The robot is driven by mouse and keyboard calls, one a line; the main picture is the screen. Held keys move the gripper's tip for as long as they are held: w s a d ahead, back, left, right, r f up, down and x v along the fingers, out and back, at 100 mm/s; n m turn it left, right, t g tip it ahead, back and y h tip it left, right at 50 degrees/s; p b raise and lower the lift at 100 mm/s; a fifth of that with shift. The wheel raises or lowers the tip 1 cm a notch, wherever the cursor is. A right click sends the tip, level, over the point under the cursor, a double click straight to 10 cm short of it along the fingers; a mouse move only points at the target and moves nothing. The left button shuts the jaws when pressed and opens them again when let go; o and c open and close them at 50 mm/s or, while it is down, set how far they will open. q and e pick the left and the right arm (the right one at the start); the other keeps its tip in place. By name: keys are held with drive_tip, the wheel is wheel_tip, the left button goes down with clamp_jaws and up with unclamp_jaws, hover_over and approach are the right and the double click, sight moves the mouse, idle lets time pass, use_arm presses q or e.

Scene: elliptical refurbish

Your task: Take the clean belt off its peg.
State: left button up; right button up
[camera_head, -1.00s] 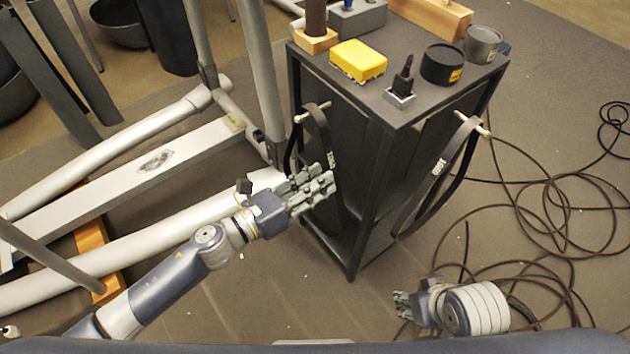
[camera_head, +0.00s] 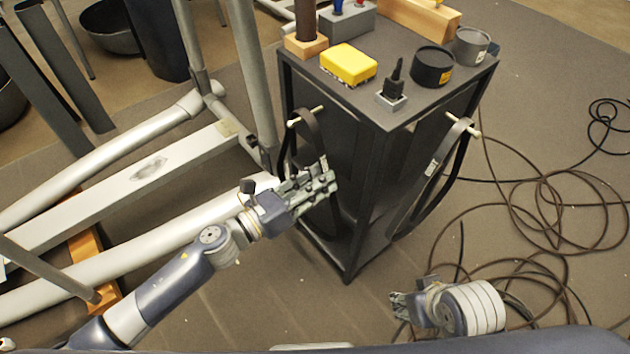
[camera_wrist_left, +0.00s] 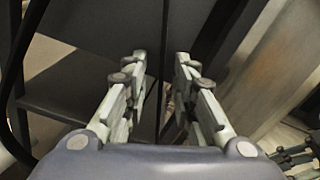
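Two dark belts hang on pale pegs of the black cart. One belt (camera_head: 307,126) loops over the peg (camera_head: 305,117) on the left face, its lower part partly hidden by my left gripper. The other belt (camera_head: 433,172) hangs from the peg (camera_head: 465,127) on the right face and bears a small pale label. I cannot tell which is clean. My left gripper (camera_head: 328,184) is at the left belt's lower part. In the left wrist view its fingers (camera_wrist_left: 160,85) are apart with nothing clearly held. My right gripper (camera_head: 398,305) is low at the right, away from both belts.
The cart top (camera_head: 365,97) carries a yellow box (camera_head: 348,63), a black plug-like part (camera_head: 394,85), and dark and grey cups (camera_head: 433,66). A pale tubular frame (camera_head: 150,170) lies left of the cart. Cables (camera_head: 540,200) coil on the floor at right.

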use_arm(q)
drive_tip(key=shift+w+d, duration=0.35)
drive_tip(key=shift+d, duration=0.15)
idle(0.3)
clamp_jaws()
